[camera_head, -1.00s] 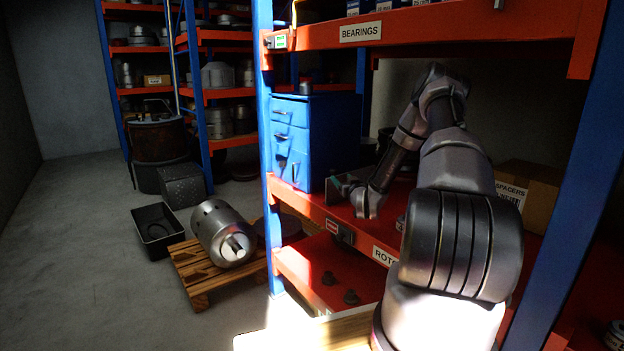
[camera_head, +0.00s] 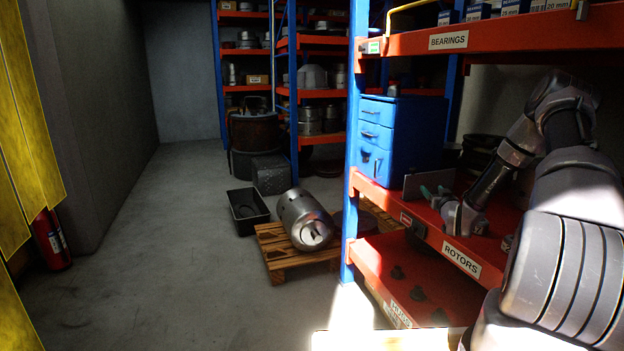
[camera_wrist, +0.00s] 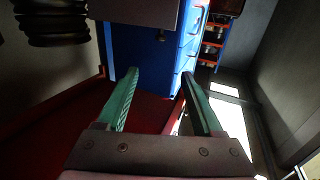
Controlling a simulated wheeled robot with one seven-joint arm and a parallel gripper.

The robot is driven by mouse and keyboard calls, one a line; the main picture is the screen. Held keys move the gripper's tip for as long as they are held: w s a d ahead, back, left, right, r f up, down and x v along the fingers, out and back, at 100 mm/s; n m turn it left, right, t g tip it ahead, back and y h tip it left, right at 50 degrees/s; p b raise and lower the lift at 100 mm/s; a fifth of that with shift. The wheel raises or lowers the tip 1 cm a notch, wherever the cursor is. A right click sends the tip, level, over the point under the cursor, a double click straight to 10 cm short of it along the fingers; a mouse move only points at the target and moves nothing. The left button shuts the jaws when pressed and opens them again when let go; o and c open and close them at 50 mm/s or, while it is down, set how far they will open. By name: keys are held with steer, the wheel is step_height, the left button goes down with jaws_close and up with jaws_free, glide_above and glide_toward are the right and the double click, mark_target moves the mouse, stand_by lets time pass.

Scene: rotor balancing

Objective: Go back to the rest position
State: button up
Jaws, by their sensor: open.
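My gripper (camera_head: 434,193) is over the red middle shelf (camera_head: 480,257) labelled ROTORS, in front of the blue drawer cabinet (camera_head: 391,136). In the wrist view its two green fingers (camera_wrist: 162,103) are spread apart with nothing between them. The blue cabinet (camera_wrist: 146,47) fills the space beyond the fingertips, and the red shelf surface (camera_wrist: 70,140) lies to the left. My arm reaches in from the right of the head view, bent over the shelf. Whether the fingers touch the shelf cannot be told.
The blue rack post (camera_head: 351,150) stands left of my gripper, and the BEARINGS shelf (camera_head: 520,38) is above. A metal rotor (camera_head: 303,220) lies on a wooden pallet (camera_head: 283,262) beside a black tray (camera_head: 247,210). A fire extinguisher (camera_head: 51,240) stands at left. The grey floor between is clear.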

steer(key=s+a+r+g, duration=0.2)
steer(key=s+a+r, duration=0.15)
steer(key=r, duration=0.45)
steer(key=s+a+r+g, duration=0.2)
steer(key=s+r, duration=0.2)
steer(key=r, duration=0.4)
steer(key=s+a+r+g, duration=0.2)
steer(key=s+a+r, duration=0.15)
steer(key=r, duration=0.45)
steer(key=s+a+r+m+g+y, duration=0.1)
steer(key=s+a+r, duration=0.2)
steer(key=s, duration=0.8)
steer(key=s+a+r+m+g+y, duration=0.1)
steer(key=s+a+r+g, duration=0.1)
steer(key=s, duration=1)
steer(key=s+a+r+m+g+y, duration=0.1)
steer(key=s+a+r+g, duration=0.1)
steer(key=s, duration=0.9)
steer(key=a+r, duration=0.1)
steer(key=a, duration=0.1)
steer(key=shift+s+a+r+m, duration=0.3)
steer(key=shift+s+a+r, duration=0.05)
steer(key=shift+r, duration=0.05)
